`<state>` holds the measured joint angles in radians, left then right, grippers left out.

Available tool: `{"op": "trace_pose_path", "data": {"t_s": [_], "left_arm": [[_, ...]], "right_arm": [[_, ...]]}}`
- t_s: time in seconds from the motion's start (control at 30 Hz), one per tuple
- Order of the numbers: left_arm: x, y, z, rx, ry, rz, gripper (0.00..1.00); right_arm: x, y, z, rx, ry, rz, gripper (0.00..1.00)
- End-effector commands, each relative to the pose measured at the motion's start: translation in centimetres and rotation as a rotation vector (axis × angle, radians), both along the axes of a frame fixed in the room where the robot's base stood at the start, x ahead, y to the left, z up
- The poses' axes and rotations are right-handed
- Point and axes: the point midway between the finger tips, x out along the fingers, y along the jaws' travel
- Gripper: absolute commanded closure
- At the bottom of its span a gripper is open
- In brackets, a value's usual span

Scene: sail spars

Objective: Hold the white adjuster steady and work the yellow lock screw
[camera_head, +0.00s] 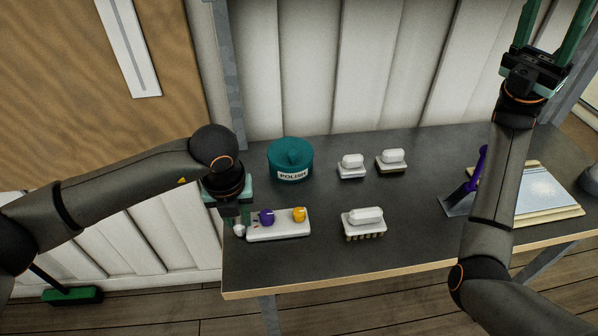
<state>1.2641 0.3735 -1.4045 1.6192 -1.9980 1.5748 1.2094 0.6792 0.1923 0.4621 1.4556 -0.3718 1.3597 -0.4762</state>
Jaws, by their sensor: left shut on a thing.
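A low white block (278,232) lies near the front left of the table. It carries a purple knob (266,217), a yellow knob (299,214), which looks like the lock screw, and, at its left end, a small round white knob (239,230), which looks like the adjuster. My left gripper (236,222) points down at that left end and is shut on the white knob; its wrist hides part of the grip. The yellow knob is clear of both grippers. My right gripper (549,30) is raised at the top right, far from the block, its green fingers apart and empty.
A teal polish tub (290,161) stands behind the block. Two white-topped blocks (352,166) (391,160) and a white-topped brush (364,222) stand to the right. A purple-handled scraper (462,196) and a board stack (548,197) lie by my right arm.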

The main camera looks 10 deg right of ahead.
Motion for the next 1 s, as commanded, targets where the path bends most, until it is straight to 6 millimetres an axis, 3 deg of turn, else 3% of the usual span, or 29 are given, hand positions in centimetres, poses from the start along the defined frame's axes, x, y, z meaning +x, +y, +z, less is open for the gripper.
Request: {"op": "trace_pose_path", "data": {"t_s": [0.03, 0.1, 0.27, 0.4, 0.5, 0.6, 0.73, 0.87, 1.0], "left_arm": [[-0.4, 0.2, -0.9, 0.010, 0.015, 0.001, 1.00], [-0.4, 0.2, -0.9, 0.010, 0.015, 0.001, 1.00], [-0.4, 0.2, -0.9, 0.010, 0.015, 0.001, 1.00], [-0.4, 0.2, -0.9, 0.010, 0.015, 0.001, 1.00], [-0.4, 0.2, -0.9, 0.010, 0.015, 0.001, 1.00], [-0.4, 0.2, -0.9, 0.010, 0.015, 0.001, 1.00], [-0.4, 0.2, -0.9, 0.010, 0.015, 0.001, 1.00], [-0.4, 0.2, -0.9, 0.010, 0.015, 0.002, 1.00], [-0.4, 0.2, -0.9, 0.010, 0.015, 0.002, 1.00]], "right_arm": [[0.4, 3.0, 0.8, -0.098, 0.004, 0.066, 0.46], [0.8, 7.1, 1.5, -0.238, 0.023, 0.157, 0.46], [0.9, 16.6, 1.4, -0.593, 0.094, 0.341, 0.46], [0.3, 24.1, -0.7, -0.924, 0.192, 0.460, 0.46], [-0.2, 28.5, -3.2, -1.163, 0.281, 0.511, 0.46], [-0.7, 31.9, -6.3, -1.398, 0.391, 0.529, 0.46], [-0.9, 34.8, -11.1, -1.692, 0.561, 0.499, 0.46], [-0.7, 35.8, -16.1, -1.961, 0.761, 0.401, 0.46], [0.2, 35.0, -21.1, -2.201, 1.007, 0.209, 0.46]]}}
